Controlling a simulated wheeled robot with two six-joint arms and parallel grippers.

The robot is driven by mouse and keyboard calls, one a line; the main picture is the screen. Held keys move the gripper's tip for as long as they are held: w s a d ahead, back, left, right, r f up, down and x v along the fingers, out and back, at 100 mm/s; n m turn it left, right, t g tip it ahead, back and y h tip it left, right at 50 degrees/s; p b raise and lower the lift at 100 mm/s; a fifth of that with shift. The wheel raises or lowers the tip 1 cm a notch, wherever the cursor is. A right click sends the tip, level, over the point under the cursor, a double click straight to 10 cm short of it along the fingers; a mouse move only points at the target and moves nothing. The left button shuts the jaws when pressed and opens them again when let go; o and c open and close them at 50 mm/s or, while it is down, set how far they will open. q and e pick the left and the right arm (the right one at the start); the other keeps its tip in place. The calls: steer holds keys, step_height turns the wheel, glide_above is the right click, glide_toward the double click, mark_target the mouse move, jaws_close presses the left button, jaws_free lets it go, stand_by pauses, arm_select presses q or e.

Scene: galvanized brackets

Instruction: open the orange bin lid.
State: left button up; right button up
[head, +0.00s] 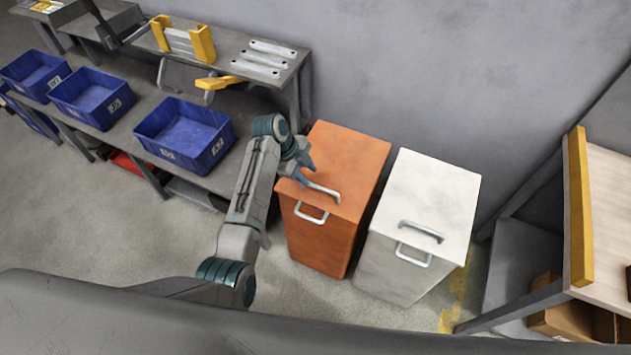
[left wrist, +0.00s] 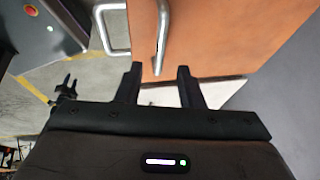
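The orange bin (head: 322,240) stands on the floor with its orange lid (head: 345,165) lying shut on top. A silver lid handle (head: 323,190) is near the lid's front edge, and a second handle (head: 311,213) is on the bin's front. My left gripper (head: 304,179) is at the left end of the lid handle. In the left wrist view, my left gripper (left wrist: 159,72) is open, with a finger on each side of the line of the lid handle (left wrist: 163,35). I cannot tell whether either finger touches it. My right gripper is not in view.
A white bin (head: 425,205) with similar handles stands close on the right. Blue crates (head: 185,135) sit on a low shelf to the left, below a bench with metal brackets (head: 262,62). A wooden-topped table (head: 608,200) is at the far right.

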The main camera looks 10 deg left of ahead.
mark_target(319, 187)
arm_select(q)
steer(key=x, duration=0.6)
steer(key=shift+f, duration=0.15)
steer(key=shift+c, duration=0.2)
jaws_close()
